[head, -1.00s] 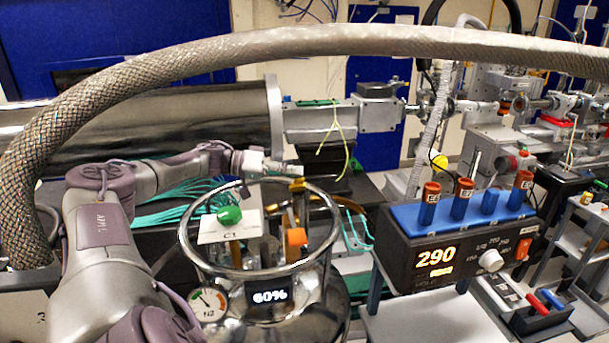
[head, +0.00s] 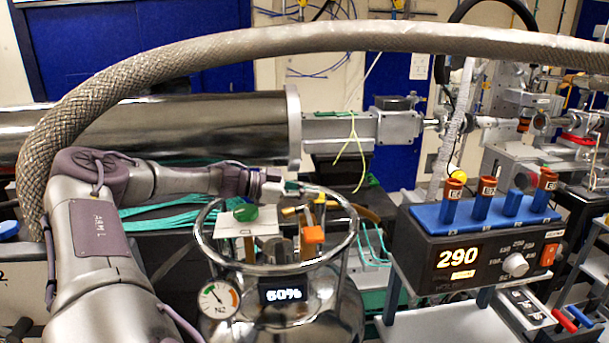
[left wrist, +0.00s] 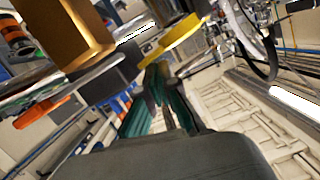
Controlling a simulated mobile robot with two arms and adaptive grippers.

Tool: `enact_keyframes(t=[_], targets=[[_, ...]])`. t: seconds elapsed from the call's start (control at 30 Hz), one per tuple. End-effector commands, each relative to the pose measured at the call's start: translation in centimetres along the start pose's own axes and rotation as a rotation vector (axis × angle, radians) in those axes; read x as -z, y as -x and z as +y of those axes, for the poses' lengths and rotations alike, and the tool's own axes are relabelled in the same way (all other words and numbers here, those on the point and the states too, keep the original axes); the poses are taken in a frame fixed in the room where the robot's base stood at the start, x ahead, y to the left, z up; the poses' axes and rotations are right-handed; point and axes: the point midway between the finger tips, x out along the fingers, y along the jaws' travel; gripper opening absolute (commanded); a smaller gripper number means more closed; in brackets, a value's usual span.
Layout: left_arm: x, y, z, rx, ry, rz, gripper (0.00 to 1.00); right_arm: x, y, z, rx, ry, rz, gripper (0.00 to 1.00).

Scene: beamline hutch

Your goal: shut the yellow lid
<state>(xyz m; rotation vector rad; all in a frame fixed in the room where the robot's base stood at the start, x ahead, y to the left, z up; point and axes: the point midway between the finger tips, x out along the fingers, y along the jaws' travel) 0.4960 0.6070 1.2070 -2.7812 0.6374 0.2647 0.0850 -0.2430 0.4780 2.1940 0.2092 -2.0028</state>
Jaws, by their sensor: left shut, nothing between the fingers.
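In the left wrist view a yellow disc-like piece (left wrist: 172,44), which looks like the yellow lid, is tilted, just beyond my fingers. My left gripper (head: 294,188) is above the far rim of the steel vessel (head: 228,260), beside a copper-coloured post. Its dark green fingers (left wrist: 165,100) are shut and empty, with no clear contact on the yellow piece. My right gripper is in no view.
A thick braided hose (head: 300,40) arches overhead.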

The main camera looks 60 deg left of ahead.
Motion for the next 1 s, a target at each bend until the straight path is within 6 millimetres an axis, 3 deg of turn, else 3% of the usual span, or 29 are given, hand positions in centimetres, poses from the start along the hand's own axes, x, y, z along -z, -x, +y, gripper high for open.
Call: enact_keyframes(t=[0.43,0.73,1.0], targets=[[-0.3,-0.1,0.0,0.016,-0.061,0.000,0.00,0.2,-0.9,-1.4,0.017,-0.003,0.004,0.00],[-0.3,-0.1,0.0,0.016,-0.060,0.000,0.00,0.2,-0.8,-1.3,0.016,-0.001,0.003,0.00],[1.6,0.0,-0.4,0.014,-0.061,0.002,0.00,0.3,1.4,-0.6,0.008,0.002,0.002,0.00]])
